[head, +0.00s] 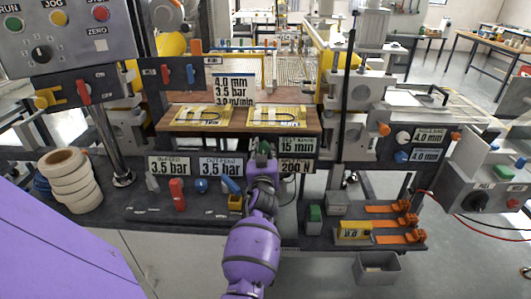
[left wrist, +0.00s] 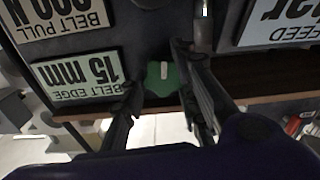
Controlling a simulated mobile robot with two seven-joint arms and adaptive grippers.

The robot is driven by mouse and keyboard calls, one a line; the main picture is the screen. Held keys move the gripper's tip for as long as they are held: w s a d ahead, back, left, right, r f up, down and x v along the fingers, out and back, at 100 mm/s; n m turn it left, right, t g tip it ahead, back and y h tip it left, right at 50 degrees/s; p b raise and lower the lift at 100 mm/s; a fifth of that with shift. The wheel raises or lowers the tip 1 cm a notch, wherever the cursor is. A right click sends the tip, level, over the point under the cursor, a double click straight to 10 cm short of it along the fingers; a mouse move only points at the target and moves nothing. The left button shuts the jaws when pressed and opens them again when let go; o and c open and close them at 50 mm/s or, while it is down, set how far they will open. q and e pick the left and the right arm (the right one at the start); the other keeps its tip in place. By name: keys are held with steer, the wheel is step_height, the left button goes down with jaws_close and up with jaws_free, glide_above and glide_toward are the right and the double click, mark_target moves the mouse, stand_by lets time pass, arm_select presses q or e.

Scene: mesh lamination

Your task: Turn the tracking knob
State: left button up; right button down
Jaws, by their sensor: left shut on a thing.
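A green knob (head: 265,147), which I take as the tracking knob, sits on the dark front panel beside the "15 mm" belt edge plate (head: 298,145). In the left wrist view the green knob (left wrist: 162,76) carries a pale pointer mark, which stands about upright in the picture. My left gripper (head: 262,163) reaches up to the panel and is shut on the knob. In the left wrist view its fingers (left wrist: 160,92) are on both sides of the knob; their exact contact is hard to see. The gripper hides part of the knob in the head view. My right gripper is not in view.
A red lever (head: 176,190) and a blue knob (head: 201,185) stand left of my gripper on the panel. Above is a wooden table (head: 240,125) with two yellow-edged sheets. White tape rolls (head: 72,180) are stacked left. Orange clamps (head: 405,222) lie on the right shelf.

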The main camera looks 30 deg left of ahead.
arm_select(q)
steer(key=shift+w+d+r+m+b, duration=0.1)
steer(key=shift+d+r+m+b, duration=0.1)
steer(key=shift+m, duration=0.75)
steer(key=shift+w+d+r+m+b, duration=0.1)
steer(key=shift+m+b, duration=0.05)
steer(key=shift+m, duration=0.8)
steer(key=o, duration=1)
steer(key=shift+o, duration=0.2)
steer(key=shift+f, duration=0.1)
steer(key=shift+s+f, duration=0.1)
steer(key=shift+f, duration=0.05)
steer(key=shift+s+d+f, duration=0.1)
steer(key=shift+s+d, duration=0.05)
steer(key=shift+s, duration=0.25)
steer(key=v, duration=1.1)
